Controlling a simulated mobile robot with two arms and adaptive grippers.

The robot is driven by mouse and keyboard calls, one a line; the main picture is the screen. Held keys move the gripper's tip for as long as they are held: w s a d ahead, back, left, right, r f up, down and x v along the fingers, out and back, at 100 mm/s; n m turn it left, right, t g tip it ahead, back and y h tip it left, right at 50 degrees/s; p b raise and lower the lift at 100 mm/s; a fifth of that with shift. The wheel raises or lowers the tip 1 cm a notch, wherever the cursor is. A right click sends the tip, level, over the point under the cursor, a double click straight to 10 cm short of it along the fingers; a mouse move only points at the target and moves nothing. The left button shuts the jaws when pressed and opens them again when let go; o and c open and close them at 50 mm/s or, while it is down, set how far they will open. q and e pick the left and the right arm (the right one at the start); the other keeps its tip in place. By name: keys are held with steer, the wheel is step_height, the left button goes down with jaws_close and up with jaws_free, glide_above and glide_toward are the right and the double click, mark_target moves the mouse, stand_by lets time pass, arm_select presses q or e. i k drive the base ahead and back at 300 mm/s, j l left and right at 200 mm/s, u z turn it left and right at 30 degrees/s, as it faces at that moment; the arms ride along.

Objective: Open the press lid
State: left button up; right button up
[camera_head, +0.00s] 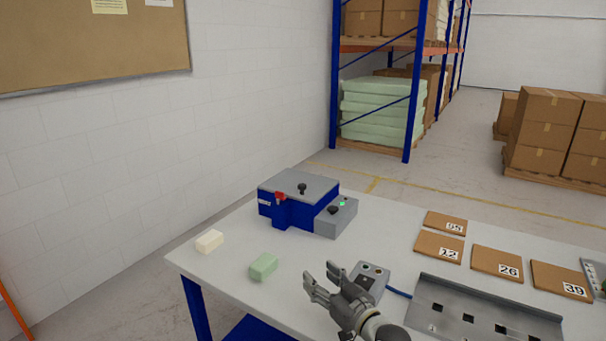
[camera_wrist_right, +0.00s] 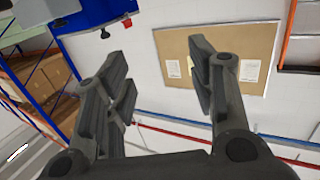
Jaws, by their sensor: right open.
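The press (camera_head: 290,212) is a blue box with a flat grey lid (camera_head: 310,183) on top, and the lid is shut. A black knob (camera_head: 302,188) stands on the lid, and a red part (camera_head: 280,196) sits at its front edge. A grey side block with a black knob and a green light adjoins it on the right. My right gripper (camera_head: 322,280) is open and empty over the front of the table, apart from the press. In the right wrist view the open fingers (camera_wrist_right: 165,85) show, with part of the blue press (camera_wrist_right: 90,17) at the top left. My left gripper is not in view.
A cream foam block (camera_head: 209,241) and a green foam block (camera_head: 263,266) lie on the white table (camera_head: 225,275). A small grey box with buttons (camera_head: 371,277) is beside my right gripper. Numbered brown boards (camera_head: 497,264) and a metal tray (camera_head: 480,311) lie to the right.

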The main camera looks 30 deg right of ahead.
mark_target(303, 187)
steer(key=i+l, duration=0.9)
steer(key=i, duration=0.15)
